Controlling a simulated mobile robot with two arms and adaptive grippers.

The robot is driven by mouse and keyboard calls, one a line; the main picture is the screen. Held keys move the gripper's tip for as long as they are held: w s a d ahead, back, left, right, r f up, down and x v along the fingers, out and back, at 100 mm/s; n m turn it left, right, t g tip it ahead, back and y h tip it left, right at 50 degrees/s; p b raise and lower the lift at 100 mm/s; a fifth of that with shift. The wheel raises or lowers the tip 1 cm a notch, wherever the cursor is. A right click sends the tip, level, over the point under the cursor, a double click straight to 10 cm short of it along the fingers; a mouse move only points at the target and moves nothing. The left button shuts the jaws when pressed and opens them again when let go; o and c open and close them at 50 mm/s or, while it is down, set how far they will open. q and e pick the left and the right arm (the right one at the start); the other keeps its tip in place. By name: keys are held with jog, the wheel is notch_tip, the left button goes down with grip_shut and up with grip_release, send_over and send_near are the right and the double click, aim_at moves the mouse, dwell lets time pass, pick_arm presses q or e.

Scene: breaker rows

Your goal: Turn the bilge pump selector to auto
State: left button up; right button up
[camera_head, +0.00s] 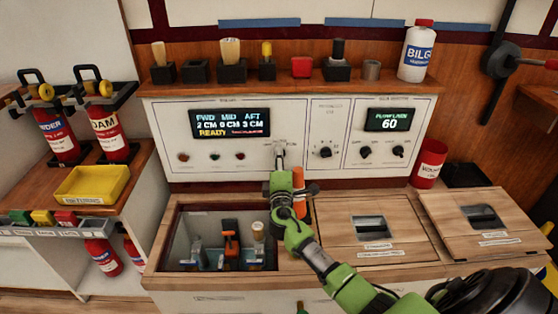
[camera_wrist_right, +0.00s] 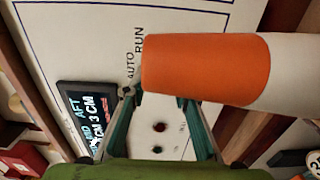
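The white panel (camera_head: 300,167) stands at the back, with a lit display (camera_head: 230,123) reading READY. The pale selector (camera_head: 280,147) is partly visible right of that display; its pointing direction is too small to tell. My right gripper (camera_head: 281,168) is at its lower side. In the right wrist view, AUTO (camera_wrist_right: 130,66) and RUN (camera_wrist_right: 139,40) labels show beside the gripper (camera_wrist_right: 158,97). The two fingers have a gap between them, but an orange-topped item (camera_wrist_right: 205,68) hides their tips and the selector. I cannot tell whether they grip it. My left gripper is out of view.
The orange item (camera_head: 299,180) stands close right of my right gripper. Black knobs (camera_head: 326,152) are farther right on the panel. Several small holders and a white bottle (camera_head: 417,50) line the shelf above. An open bin (camera_head: 190,222) with tools lies below left.

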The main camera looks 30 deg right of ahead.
jog(key=shift+o, duration=1.2)
jog(key=shift+s, duration=0.1)
jog(key=v, duration=1.2)
